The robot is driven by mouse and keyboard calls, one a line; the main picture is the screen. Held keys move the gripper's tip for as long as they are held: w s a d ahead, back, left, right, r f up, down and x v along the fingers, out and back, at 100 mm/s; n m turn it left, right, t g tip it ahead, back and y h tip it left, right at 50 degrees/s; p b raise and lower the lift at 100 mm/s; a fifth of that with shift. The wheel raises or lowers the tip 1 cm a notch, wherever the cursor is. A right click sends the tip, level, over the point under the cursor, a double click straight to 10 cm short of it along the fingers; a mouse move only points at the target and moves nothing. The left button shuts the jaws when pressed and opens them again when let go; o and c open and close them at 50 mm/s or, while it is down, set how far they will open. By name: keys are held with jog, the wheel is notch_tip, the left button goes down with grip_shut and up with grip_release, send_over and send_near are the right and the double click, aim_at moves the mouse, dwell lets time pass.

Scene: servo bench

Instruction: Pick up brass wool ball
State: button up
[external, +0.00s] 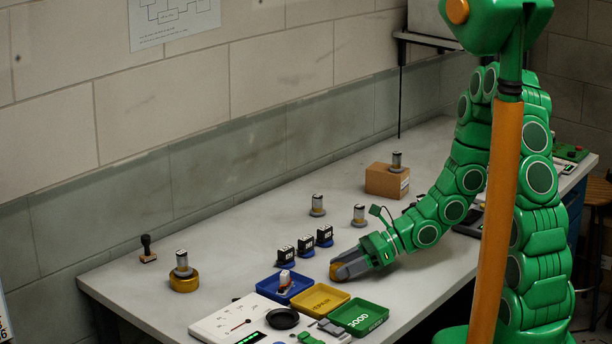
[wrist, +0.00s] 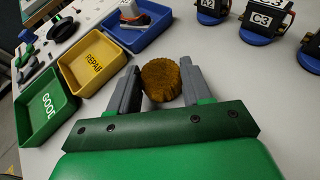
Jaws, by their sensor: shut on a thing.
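The brass wool ball (wrist: 162,78) is a round, rough, golden-brown lump between the two grey fingers of my gripper (wrist: 157,84) in the wrist view. The fingers are shut on it, one at each side. In the external view my gripper (external: 350,265) is low at the bench top, just behind the yellow tray, and a small orange-brown part of the ball (external: 336,270) shows at the fingertips. The rest of the ball is hidden by the fingers there. I cannot tell whether the ball touches the bench.
Yellow (external: 319,299), blue (external: 284,287) and green (external: 358,317) trays stand close by. Several black servos (external: 305,246) on blue bases stand behind the gripper. Grey cylinders (external: 317,205) stand farther back near a cardboard box (external: 387,181). The bench (external: 235,240) is clear at the left middle.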

jog(key=shift+r, duration=4.95)
